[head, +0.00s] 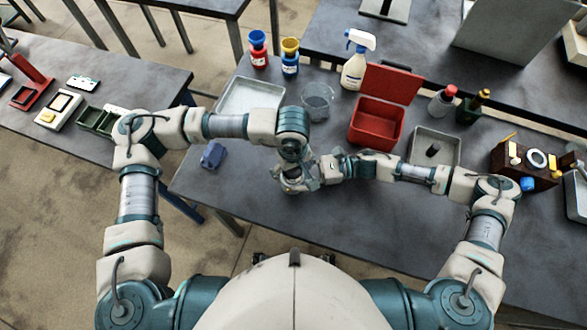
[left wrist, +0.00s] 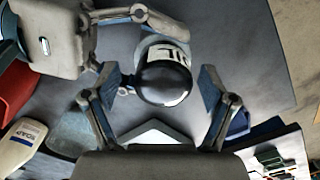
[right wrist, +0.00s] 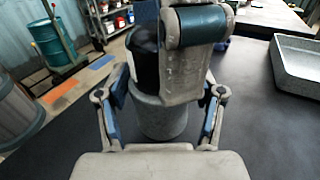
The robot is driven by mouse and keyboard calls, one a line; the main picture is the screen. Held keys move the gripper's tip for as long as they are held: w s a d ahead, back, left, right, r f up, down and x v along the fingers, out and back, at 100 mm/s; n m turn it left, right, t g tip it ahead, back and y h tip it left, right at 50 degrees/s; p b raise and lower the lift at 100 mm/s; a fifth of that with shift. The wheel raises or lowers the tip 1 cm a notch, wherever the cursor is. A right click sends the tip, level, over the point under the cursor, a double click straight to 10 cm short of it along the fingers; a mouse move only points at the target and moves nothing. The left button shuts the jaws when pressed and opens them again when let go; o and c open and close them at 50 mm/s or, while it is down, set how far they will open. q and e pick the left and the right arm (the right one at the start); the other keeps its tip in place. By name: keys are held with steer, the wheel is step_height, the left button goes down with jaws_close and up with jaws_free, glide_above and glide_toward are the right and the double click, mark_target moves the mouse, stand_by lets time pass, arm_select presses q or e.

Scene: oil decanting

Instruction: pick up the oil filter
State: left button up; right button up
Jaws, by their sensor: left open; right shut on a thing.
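The oil filter, as I take it, is a round black can with a white lettered band (left wrist: 165,82), centred in the left wrist view. My left gripper (left wrist: 160,88) is open, with one finger on each side of it. In the right wrist view the black can (right wrist: 145,58) shows above a grey cylinder (right wrist: 163,118), partly behind the left arm. My right gripper (right wrist: 165,100) is shut on this cylinder. Whether the can sits inside it or on top is unclear. In the head view both grippers meet over the table, my left gripper (head: 294,178) covering most of the can.
On the table (head: 370,220) are a metal tray (head: 222,102), clear beaker (head: 317,98), spray bottle (head: 356,66), open red box (head: 375,128), another tray (head: 452,156) holding a dark cylinder, bottles and a wooden box (head: 515,172). A blue object (head: 213,155) lies near the left edge. The front is clear.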

arm_select(q)
steer(key=c, duration=1.3)
arm_select(e)
steer(key=shift+s, duration=0.1)
steer(key=shift+a, duration=0.1)
arm_select(q)
step_height(320, 180, up, 10)
steer(key=shift+r, duration=0.1)
arm_select(e)
steer(key=o, duration=1.6)
steer(key=shift+d, duration=0.2)
